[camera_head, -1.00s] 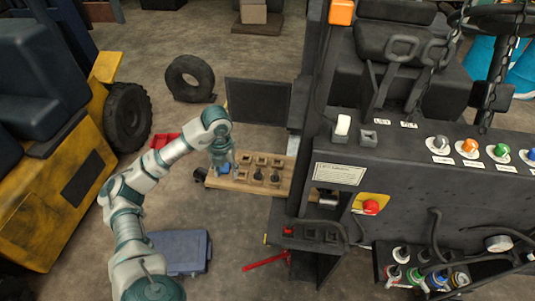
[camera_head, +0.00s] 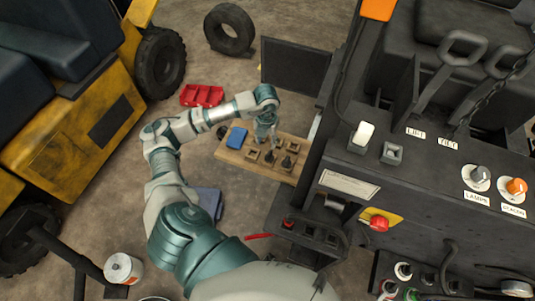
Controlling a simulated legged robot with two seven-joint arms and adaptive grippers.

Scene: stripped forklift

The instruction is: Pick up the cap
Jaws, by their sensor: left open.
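My left gripper (camera_head: 268,138) is open over the wooden board (camera_head: 225,154), with its fingers pointing down among the square sockets. Whether it touches anything there is too small to tell. A blue block-like piece (camera_head: 236,137) is at the left end of the board, left of the gripper. A small dark round piece (camera_head: 222,132) lies beside it, at the board's left edge. Black knob-like pieces (camera_head: 287,161) stand near the board's right part. I cannot tell for sure which of these is the cap. My right gripper is out of view.
The dark forklift console (camera_head: 350,185), with a white-topped lever (camera_head: 362,135) and a red button (camera_head: 379,223), stands right of the board. A red tray (camera_head: 201,95) and a tyre (camera_head: 229,28) lie behind. A yellow vehicle (camera_head: 75,145) is at left, a white can (camera_head: 122,268) at lower left.

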